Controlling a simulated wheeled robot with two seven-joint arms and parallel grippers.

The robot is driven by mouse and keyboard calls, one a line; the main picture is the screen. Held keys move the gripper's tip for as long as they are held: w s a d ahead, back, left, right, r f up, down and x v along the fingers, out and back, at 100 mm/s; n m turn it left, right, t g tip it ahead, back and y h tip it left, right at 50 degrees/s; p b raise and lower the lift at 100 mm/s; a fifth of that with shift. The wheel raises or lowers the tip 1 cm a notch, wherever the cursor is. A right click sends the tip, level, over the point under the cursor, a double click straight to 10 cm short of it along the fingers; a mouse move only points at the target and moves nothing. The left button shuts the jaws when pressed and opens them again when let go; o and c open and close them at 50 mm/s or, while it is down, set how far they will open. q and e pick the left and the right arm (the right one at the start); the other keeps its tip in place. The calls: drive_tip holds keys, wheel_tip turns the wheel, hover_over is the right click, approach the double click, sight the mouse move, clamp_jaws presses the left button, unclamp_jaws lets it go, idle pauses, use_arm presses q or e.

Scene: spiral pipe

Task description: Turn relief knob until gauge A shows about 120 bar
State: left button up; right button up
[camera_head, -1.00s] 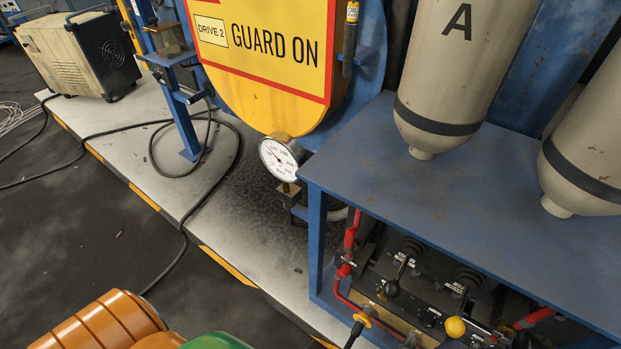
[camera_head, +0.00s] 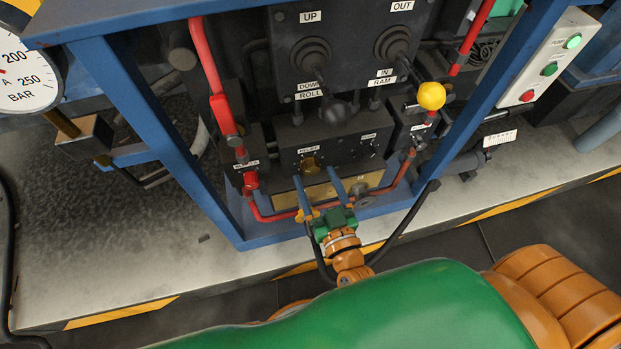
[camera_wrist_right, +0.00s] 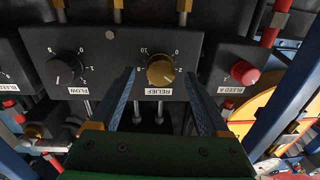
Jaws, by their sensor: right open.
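The relief knob (camera_wrist_right: 160,69) is a brass knob on a dark panel, with a RELIEF label and a scale around it in the right wrist view. It also shows in the head view (camera_head: 311,163). My right gripper (camera_head: 315,175) is open in front of that panel. In the right wrist view its two blue fingers (camera_wrist_right: 159,76) stand on either side of the knob, with gaps visible; I cannot tell how far past it they reach. Gauge A (camera_head: 28,72) is cut off at the left edge; 200, 250 and BAR show, but I cannot read its needle. My left gripper is not in view.
A black flow knob (camera_wrist_right: 66,69) and a red bleed knob (camera_wrist_right: 244,72) flank the relief knob. Levers, including a yellow-topped one (camera_head: 431,95), stand above. A blue frame post (camera_head: 160,130) and red pipes (camera_head: 208,75) border the panel.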

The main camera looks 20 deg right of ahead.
drive_tip(key=shift+w, duration=0.75)
clamp_jaws()
drive_tip(key=shift+m, duration=0.3)
drive_tip(key=m, duration=0.3)
drive_tip(key=shift+a+p, duration=0.1)
drive_tip(key=shift+p, duration=0.2)
drive_tip(key=m, duration=0.5)
drive_tip(key=shift+f, duration=0.1)
drive_tip(key=m, duration=0.2)
drive_tip(key=shift+m+t, duration=0.3)
drive_tip(key=shift+m, duration=0.4)
